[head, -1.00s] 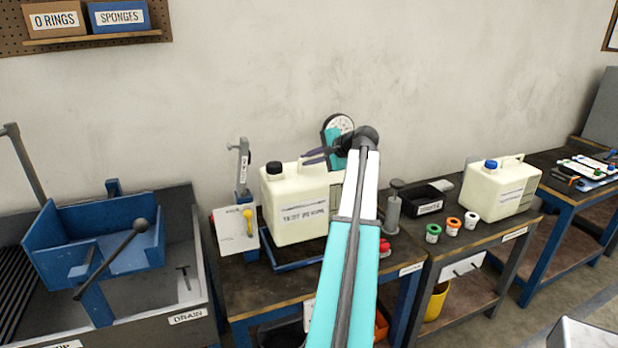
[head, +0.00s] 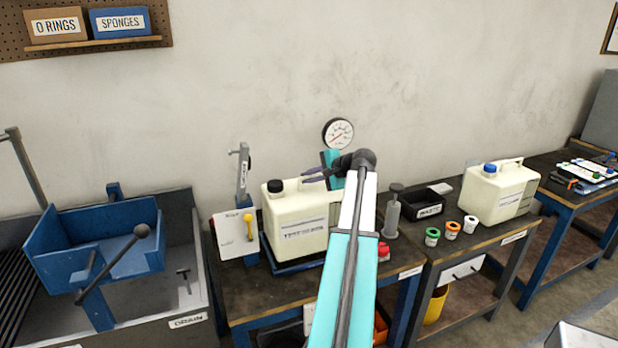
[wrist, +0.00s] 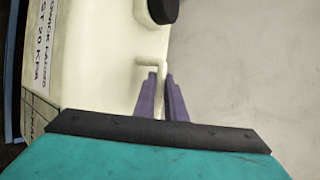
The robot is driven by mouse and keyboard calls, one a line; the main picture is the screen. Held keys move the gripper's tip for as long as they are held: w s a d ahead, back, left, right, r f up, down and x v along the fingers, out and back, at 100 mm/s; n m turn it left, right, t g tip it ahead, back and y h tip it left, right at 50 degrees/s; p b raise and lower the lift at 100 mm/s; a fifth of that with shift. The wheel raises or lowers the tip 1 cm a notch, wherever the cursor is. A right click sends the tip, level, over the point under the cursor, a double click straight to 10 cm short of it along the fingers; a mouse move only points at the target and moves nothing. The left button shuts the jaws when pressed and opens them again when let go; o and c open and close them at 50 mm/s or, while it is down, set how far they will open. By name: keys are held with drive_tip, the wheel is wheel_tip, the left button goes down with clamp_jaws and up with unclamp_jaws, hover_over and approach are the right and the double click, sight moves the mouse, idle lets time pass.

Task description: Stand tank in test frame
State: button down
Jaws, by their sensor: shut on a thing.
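A cream tank (head: 298,222) with a black cap stands upright at the blue test frame (head: 287,268) on the middle bench. The frame's low blue rim shows along the tank's base. Whether the tank's base is fully seated is hard to tell. My gripper (head: 326,173) is shut on the tank's handle at the top right of the tank. In the wrist view, the purple fingers (wrist: 162,98) close about the handle beside the cream body (wrist: 95,60) and the black cap. My arm hides the tank's right side.
A grey clamp post (head: 243,175) and a white card with a yellow lever stand left of the tank. A round gauge (head: 338,133) is behind. A second tank with a blue cap (head: 497,195), several small spools and a black bin (head: 428,203) are to the right.

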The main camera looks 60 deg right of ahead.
sight(305, 187)
drive_tip(key=shift+f+p, duration=0.4)
drive_tip(key=shift+f, duration=1.3)
drive_tip(key=c, duration=1.8)
unclamp_jaws()
drive_tip(key=shift+f, duration=0.1)
drive_tip(key=shift+s, duration=0.15)
drive_tip(key=b+v, duration=0.2)
drive_tip(key=v, duration=1)
drive_tip(key=shift+a, duration=0.1)
